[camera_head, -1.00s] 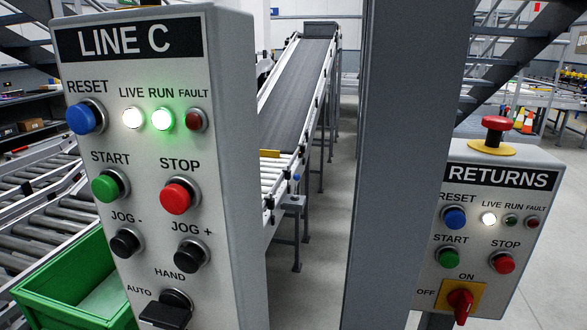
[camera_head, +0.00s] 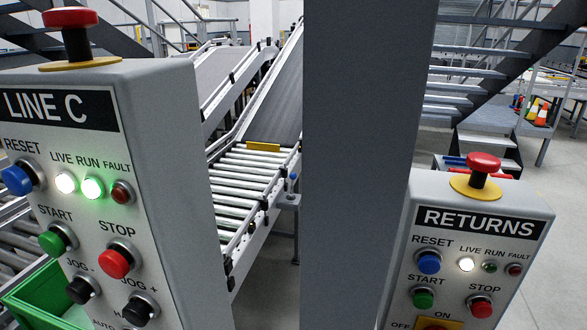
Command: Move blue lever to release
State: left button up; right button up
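No clear blue lever shows. Blue also shows as the round RESET button (camera_head: 17,180) on the LINE C panel (camera_head: 165,170) and the RESET button (camera_head: 429,262) on the RETURNS panel (camera_head: 535,230). Neither of my grippers is in view.
A grey column (camera_head: 355,150) stands between the panels and hides part of the conveyor (camera_head: 250,170). A yellow plate (camera_head: 264,146) lies across its rollers. A green bin (camera_head: 25,300) is lower left. Stairs (camera_head: 460,95) stand behind; open floor (camera_head: 555,180) is at right.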

aim_at(292, 176)
jog(key=k+z, duration=0.15)
jog(key=z, duration=0.3)
jog(key=k+z, duration=0.1)
jog(key=z, duration=0.35)
jog(key=k+l+z, duration=0.15)
jog(key=l+z, duration=0.1)
jog(key=l, duration=0.25)
jog(key=l+u, duration=0.35)
jog(key=u, duration=0.15)
jog(key=l+u, duration=0.35)
jog(key=u, duration=0.15)
jog(key=i+l+u, duration=0.2)
jog(key=l+u, duration=0.25)
jog(key=i+l+u, duration=0.15)
jog(key=l+u, duration=0.2)
jog(key=u, duration=0.15)
jog(key=i+l+u, duration=0.1)
jog(key=l+u, duration=0.85)
jog(key=k+l+u, duration=0.1)
jog(key=l+u, duration=0.6)
jog(key=l, duration=0.55)
jog(key=l+u, duration=0.25)
jog(key=l, duration=0.55)
jog(key=l+u, duration=0.3)
jog(key=l, duration=0.5)
jog(key=l+z, duration=0.2)
jog(key=l, duration=0.35)
jog(key=i+l+z, duration=0.2)
jog(key=l, duration=0.35)
jog(key=k, duration=0.05)
